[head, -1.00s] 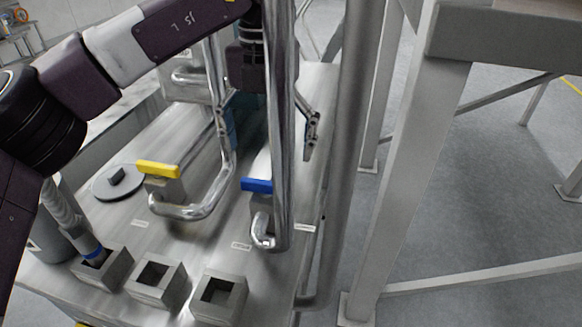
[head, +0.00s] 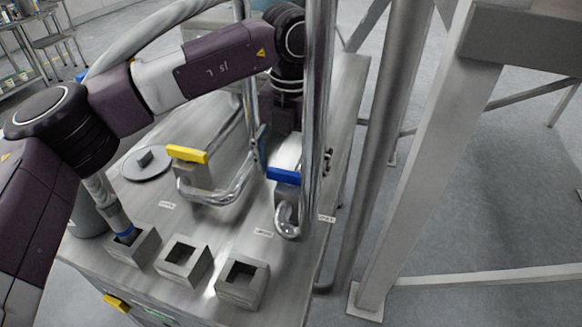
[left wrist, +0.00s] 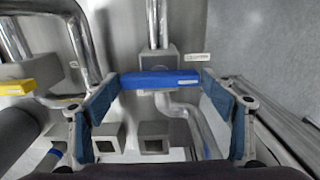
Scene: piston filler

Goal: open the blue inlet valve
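The blue inlet valve handle (head: 284,175) is a flat bar on a grey valve body, beside a vertical steel pipe on the machine top. In the left wrist view the blue handle (left wrist: 160,80) lies crosswise between my fingertips. My left gripper (head: 294,152) is just behind the handle in the head view, partly hidden by the pipe. In the left wrist view my left gripper (left wrist: 160,87) is open, its blue-padded fingers at either end of the handle. I cannot tell whether the pads touch it. My right gripper is in neither view.
A yellow valve handle (head: 187,154) with a bent pipe (head: 228,192) stands left of the blue one. Square open metal blocks (head: 243,283) line the front edge. A thick steel post (head: 378,150) and frame leg (head: 428,150) rise on the right.

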